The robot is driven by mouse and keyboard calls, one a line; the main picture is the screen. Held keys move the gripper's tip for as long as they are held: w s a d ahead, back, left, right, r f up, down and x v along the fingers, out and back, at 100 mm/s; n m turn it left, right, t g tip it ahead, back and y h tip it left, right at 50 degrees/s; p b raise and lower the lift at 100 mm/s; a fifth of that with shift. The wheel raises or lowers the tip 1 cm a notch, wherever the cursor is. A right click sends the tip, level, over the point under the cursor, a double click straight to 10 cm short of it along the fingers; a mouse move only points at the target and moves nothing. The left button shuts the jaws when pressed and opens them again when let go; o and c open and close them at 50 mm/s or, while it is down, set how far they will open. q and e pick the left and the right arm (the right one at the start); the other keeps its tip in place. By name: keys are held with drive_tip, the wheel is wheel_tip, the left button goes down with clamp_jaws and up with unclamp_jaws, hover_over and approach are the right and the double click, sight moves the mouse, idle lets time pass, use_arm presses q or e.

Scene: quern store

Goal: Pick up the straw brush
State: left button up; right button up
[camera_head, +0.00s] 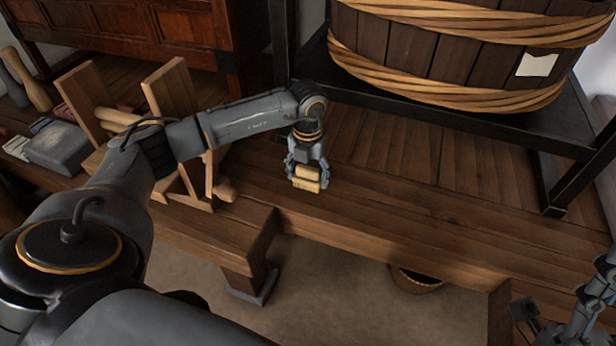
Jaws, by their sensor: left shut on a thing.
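My left gripper (307,180) reaches down over the wooden bench top near the middle of the picture. It is shut on a small pale yellow thing, which looks like the straw brush (307,173). The fingers hide part of the brush, and only short straw-coloured pieces show between them. The brush is close to the bench top; I cannot tell whether it touches it. Part of my right arm and gripper (525,311) shows at the bottom right corner, dark and partly cut off, and its jaw state is unclear.
A big wooden tub (440,55) bound with rope stands on a black metal frame (460,120) behind. A wooden rack (172,92) stands left of the gripper, partly behind my arm. The bench top (400,205) to the right is clear. A basket (416,281) sits below.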

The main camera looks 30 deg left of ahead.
use_arm(q)
drive_tip(key=s+r, duration=0.1)
drive_tip(key=s+d+r+p, duration=0.1)
drive_tip(key=r, duration=0.1)
use_arm(e)
drive_tip(key=w+a+f+g+h+p, duration=0.1)
drive_tip(key=w+f+g+h+p, duration=0.1)
drive_tip(key=w+f+g, duration=0.6)
use_arm(q)
drive_tip(key=s+d+r+p, duration=0.1)
drive_tip(key=s+d+r, duration=0.4)
drive_tip(key=s, duration=0.5)
drive_tip(key=shift+s+d+r+p, duration=0.25)
drive_tip(key=shift+r+p, duration=0.1)
drive_tip(key=shift+r, duration=0.6)
use_arm(e)
wheel_tip(320, 180, down, 10)
drive_tip(key=w+d+g+h, duration=0.1)
drive_tip(key=g+h, duration=0.1)
drive_tip(key=g, duration=0.3)
drive_tip(key=shift+w+h, duration=0.2)
drive_tip(key=shift+h, duration=0.2)
